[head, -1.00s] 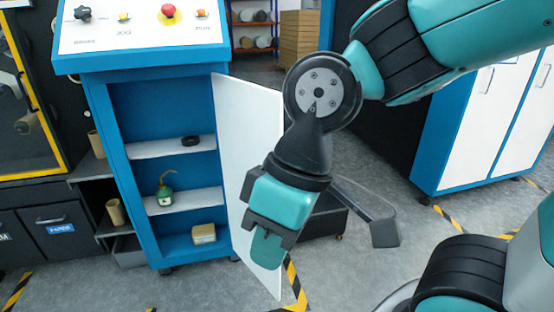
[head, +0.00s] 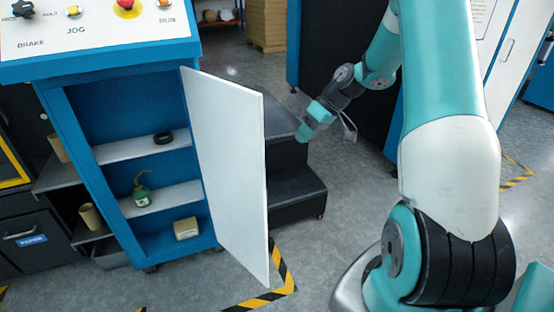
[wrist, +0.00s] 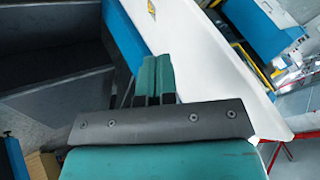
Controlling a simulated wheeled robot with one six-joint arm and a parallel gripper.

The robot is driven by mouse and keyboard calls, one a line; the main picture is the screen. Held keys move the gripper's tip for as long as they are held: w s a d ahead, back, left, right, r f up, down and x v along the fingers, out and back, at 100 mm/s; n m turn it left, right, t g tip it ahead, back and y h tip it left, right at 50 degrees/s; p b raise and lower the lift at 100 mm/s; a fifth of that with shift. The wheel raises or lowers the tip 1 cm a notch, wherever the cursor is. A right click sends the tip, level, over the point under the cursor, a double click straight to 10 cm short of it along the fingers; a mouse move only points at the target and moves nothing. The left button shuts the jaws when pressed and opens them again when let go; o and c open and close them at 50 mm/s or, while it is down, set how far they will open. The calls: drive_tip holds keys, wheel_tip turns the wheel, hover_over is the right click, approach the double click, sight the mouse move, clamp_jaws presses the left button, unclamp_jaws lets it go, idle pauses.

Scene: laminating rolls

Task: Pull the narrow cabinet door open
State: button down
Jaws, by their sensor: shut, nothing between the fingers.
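The narrow blue cabinet (head: 75,130) stands at the left in the head view, under a control panel. Its white door (head: 228,170) stands wide open, hinged on the cabinet's right side and swung out toward me. The shelves inside are exposed. My gripper (head: 307,131) is to the right of the door and beyond it, apart from the door in the head view. In the wrist view my teal fingers (wrist: 154,80) are together and empty. A long white panel, seemingly the door (wrist: 215,65), runs diagonally beside them there; contact cannot be told.
Inside the cabinet are a black ring (head: 163,137), a green oil can (head: 141,194) and a small box (head: 186,228). A dark step unit (head: 290,195) stands right behind the door. Striped floor tape (head: 283,275) lies below. Grey floor is free in front.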

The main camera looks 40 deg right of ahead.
drive_tip(key=w+a+f, duration=0.2)
drive_tip(key=a+f, duration=0.6)
drive_tip(key=a, duration=0.1)
drive_tip(key=shift+w, duration=0.2)
